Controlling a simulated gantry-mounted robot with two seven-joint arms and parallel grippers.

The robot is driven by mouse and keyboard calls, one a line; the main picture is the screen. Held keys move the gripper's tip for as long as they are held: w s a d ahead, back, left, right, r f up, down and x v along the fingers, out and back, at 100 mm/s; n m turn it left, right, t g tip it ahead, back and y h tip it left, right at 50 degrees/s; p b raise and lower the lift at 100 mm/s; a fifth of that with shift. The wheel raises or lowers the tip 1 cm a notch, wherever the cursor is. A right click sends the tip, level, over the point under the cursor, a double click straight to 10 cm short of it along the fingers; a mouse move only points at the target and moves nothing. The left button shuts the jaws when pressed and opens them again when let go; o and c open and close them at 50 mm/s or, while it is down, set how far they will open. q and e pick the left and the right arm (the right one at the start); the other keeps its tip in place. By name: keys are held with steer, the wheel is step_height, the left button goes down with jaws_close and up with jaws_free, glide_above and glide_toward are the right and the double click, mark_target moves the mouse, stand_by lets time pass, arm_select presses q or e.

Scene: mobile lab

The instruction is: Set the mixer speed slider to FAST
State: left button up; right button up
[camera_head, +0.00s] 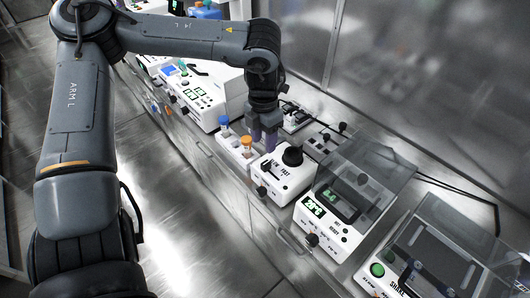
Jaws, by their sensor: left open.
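The mixer (298,178) is a small white box with a black round cup on top, on the bench right of the picture's middle. Lettering that seems to include FAST is on its top face, left of the cup. My right gripper is out of view.
A white rack with a blue-capped bottle (223,122) and an orange-capped one (246,142) stands left of the mixer. A device with a clear lid (366,165) and green display stands to its right. A shaker (460,245) is at the lower right. A metal wall runs behind.

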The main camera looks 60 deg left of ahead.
mark_target(266, 163)
arm_select(q)
steer(key=shift+y, duration=0.4)
steer(key=shift+w+d+f+p, duration=0.15)
steer(key=shift+f+p, duration=0.3)
steer(key=shift+f, duration=1.95)
steer(key=shift+w+f+p, duration=0.2)
steer(key=shift+f+p, duration=0.2)
steer(key=shift+f, duration=1.95)
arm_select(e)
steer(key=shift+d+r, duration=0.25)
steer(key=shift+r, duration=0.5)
arm_select(q)
jaws_close()
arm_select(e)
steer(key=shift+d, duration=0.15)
